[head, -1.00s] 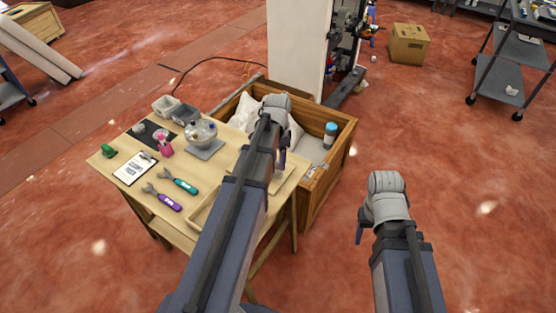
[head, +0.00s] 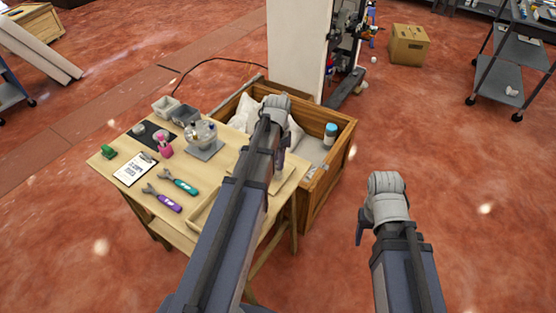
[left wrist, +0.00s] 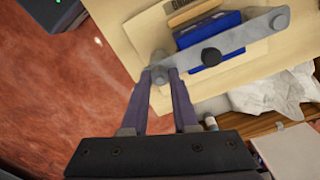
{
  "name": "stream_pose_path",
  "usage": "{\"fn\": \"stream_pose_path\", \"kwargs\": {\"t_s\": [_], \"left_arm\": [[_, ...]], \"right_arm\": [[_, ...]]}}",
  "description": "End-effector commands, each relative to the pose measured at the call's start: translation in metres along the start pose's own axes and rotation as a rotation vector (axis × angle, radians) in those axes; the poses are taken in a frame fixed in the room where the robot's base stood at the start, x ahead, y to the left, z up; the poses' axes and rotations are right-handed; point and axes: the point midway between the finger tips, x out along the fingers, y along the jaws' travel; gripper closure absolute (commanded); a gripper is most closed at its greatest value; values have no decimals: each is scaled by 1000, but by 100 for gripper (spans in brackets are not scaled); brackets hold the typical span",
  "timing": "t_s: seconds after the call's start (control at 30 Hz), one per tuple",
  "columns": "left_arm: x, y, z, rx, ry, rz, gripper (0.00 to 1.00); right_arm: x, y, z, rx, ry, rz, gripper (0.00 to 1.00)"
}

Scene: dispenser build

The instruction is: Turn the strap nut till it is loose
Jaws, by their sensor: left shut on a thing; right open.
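The grey metal strap (left wrist: 244,35) lies slantwise over a blue block (left wrist: 216,73) in the left wrist view. A round grey nut (left wrist: 159,72) is at the strap's left end. A dark round knob (left wrist: 211,57) stands near its middle. My left gripper (left wrist: 165,75) has its purple fingers shut on the grey nut, partly covering it. In the head view my left gripper (head: 280,155) is over the table's right side, and my arm hides the strap and nut. My right gripper (head: 360,232) is open and empty over bare floor, its fingers mostly hidden.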

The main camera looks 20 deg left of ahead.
Motion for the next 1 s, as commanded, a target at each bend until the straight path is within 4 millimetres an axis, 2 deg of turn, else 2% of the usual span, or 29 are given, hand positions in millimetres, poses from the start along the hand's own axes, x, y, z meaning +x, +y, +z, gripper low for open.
{"fn": "stream_pose_path", "kwargs": {"t_s": [0.27,1.0], "left_arm": [[0,0,0,-201,0,0,100],[0,0,0,-904,0,0,100]], "right_arm": [[0,0,0,0,0,0,41],[0,0,0,0,0,0,41]]}}
